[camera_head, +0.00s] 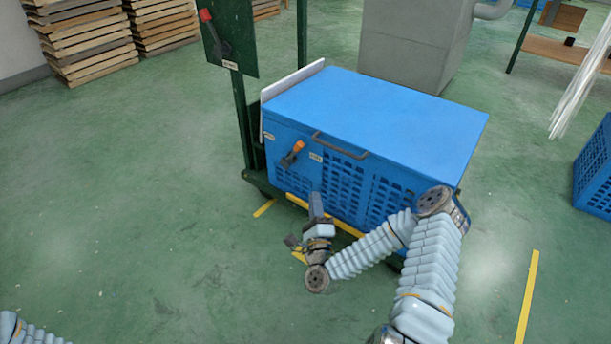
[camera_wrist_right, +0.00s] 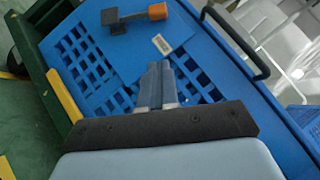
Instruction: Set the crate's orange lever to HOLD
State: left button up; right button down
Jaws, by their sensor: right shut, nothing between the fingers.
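The blue crate (camera_head: 375,110) stands on a dark green cart, its lid closed. Its orange lever (camera_head: 299,147) is on the front face, the orange knob up and to the right of its dark pivot. A small white label (camera_head: 316,157) is to its right and another (camera_head: 269,136) to its left; I cannot read them. My right gripper (camera_head: 316,197) is shut and empty in front of the crate, below the lever. In the right wrist view the closed fingers (camera_wrist_right: 155,85) point at the crate front, apart from the lever (camera_wrist_right: 157,12). My left gripper is not in view.
A dark handle (camera_head: 340,146) sticks out at the crate's front top edge. A green post panel with a red-tipped lever (camera_head: 206,16) stands at the cart's left end. Wooden pallets (camera_head: 88,38) are stacked behind left. The floor at left is clear.

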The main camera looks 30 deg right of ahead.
aim_at(299, 150)
jog(key=shift+w+a+r+b+x, duration=0.15)
jog(key=shift+a+x, duration=0.25)
jog(key=shift+x, duration=1.7)
jog(key=shift+w+a+r+b+x, duration=0.15)
jog(key=shift+a+x, duration=0.3)
jog(key=shift+x, duration=1.65)
jog(key=shift+w+a+r+b+x, duration=0.15)
jog(key=shift+a+x, duration=0.25)
jog(key=shift+x, duration=1.65)
jog(key=shift+r, duration=0.1)
jog(key=shift+w+a+r+n+g+y+p, duration=0.1)
jog(key=shift+w+r+n+g+y+p, duration=0.1)
jog(key=shift+r+n+y+p, duration=0.4)
jog(key=shift+w+a+r+n+g+y+p, duration=0.1)
jog(key=shift+w+n+p, duration=0.15)
jog(key=shift+p, duration=0.6)
jog(key=w+a+r+n+g+y+p, duration=0.2)
jog(key=w+a+n+g+p, duration=0.1)
jog(key=w+n+g+p, duration=0.3)
jog(key=shift+w+r+n+p, duration=0.3)
jog(key=shift+w+p, duration=0.3)
jog(key=shift+p, duration=0.8)
jog(key=shift+w, duration=0.1)
jog(key=shift+y, duration=0.3)
